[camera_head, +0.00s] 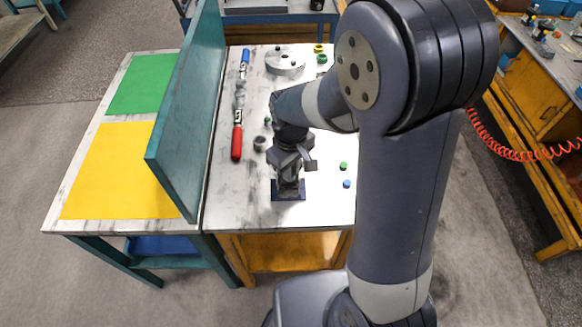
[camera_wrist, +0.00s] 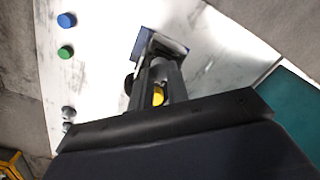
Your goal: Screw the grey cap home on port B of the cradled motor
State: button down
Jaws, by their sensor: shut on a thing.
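The motor's dark blue cradle (camera_head: 288,196) stands near the front edge of the table, and it also shows in the wrist view (camera_wrist: 141,42). My gripper (camera_head: 289,170) points down right over the cradled motor and hides most of it. In the wrist view my gripper's fingers (camera_wrist: 160,78) are closed at the motor. What they grip is mostly hidden, and I cannot tell its colour. A round yellow patch (camera_wrist: 158,96) shows between the fingers. Port B cannot be made out. Two small grey pieces (camera_wrist: 68,112) lie on the table at the lower left of the wrist view.
A green cap (camera_head: 343,166) and a blue cap (camera_head: 347,184) lie right of the cradle. A red-handled tool (camera_head: 237,142) and a grey ring (camera_head: 260,143) lie to the left. A teal partition (camera_head: 190,100) bounds the table's left side. A grey disc (camera_head: 285,62) sits at the back.

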jog(key=m, duration=0.5)
jog(key=shift+m, duration=0.4)
jog(key=m, duration=0.4)
jog(key=shift+f, duration=0.1)
dwell(0.3)
jog(key=c, duration=1.5)
grip_release()
